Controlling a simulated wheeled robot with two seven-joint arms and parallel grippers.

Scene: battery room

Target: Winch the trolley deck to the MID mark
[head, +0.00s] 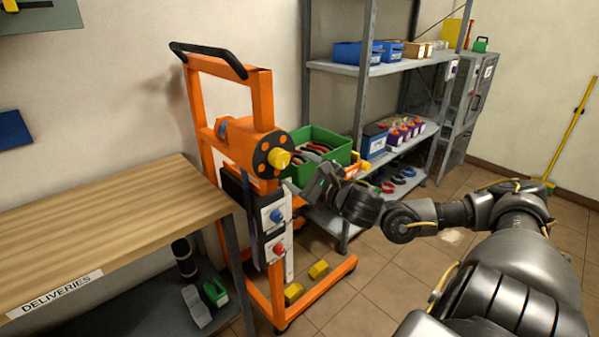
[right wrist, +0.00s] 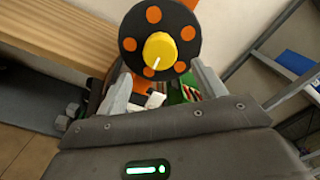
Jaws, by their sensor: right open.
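The orange trolley (head: 264,100) stands in the middle left of the head view. Its winch has a black disc (head: 262,157) with orange dots and a yellow knob (head: 279,158) at the centre. The disc (right wrist: 129,44) and the yellow knob (right wrist: 160,51) also show in the right wrist view, the knob with a white line. My right gripper (head: 299,187) is open and empty, just below and right of the winch. In the wrist view its fingers (right wrist: 163,68) lie apart, below the knob. The MID mark cannot be made out. My left gripper is not in view.
A green crate (head: 334,146) of tools sits behind the winch. A panel with a blue knob (head: 276,216) and a red knob (head: 279,249) is below it. The wooden bench (head: 130,215) is at left, grey shelves (head: 345,66) behind. Yellow blocks (head: 318,269) lie low by the trolley.

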